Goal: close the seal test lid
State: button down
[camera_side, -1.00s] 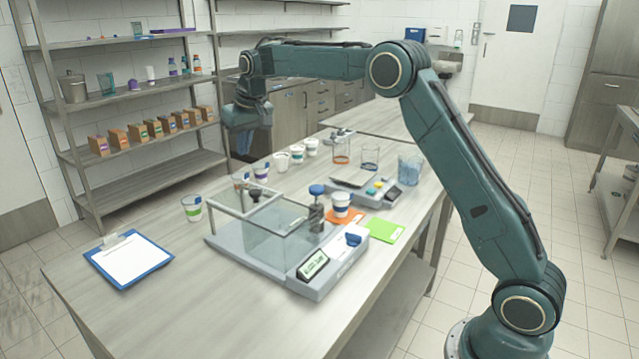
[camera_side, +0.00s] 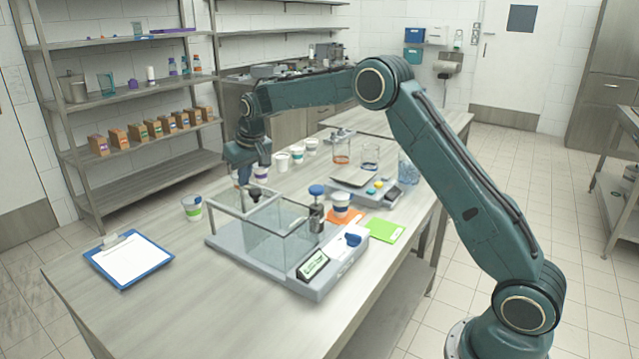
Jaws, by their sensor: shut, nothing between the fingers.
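The seal tester (camera_side: 328,285) is a grey base with a display and a clear glass chamber (camera_side: 283,240) on it. Its lid is a framed clear panel (camera_side: 222,203) that sits shifted to the far left of the chamber, leaving part of the chamber top uncovered. A black knob (camera_side: 255,193) stands on the lid. My gripper (camera_side: 243,181) points down just behind and left of the knob, near the lid's back edge. It is shut and empty. I cannot tell whether the fingertips touch the lid or are just apart from it.
A metal cylinder with a blue top (camera_side: 316,205) stands beside the chamber. Cups stand nearby, one with a green band (camera_side: 192,208) and one on an orange mat (camera_side: 341,203). A clipboard (camera_side: 128,260) lies at left.

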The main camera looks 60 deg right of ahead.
jog(key=shift+s+a+f, duration=0.15)
jog(key=shift+s+a, duration=0.05)
jog(key=shift+s, duration=0.9)
jog(key=s, duration=1.3)
jog(key=shift+f, duration=0.15)
jog(key=shift+w, duration=0.15)
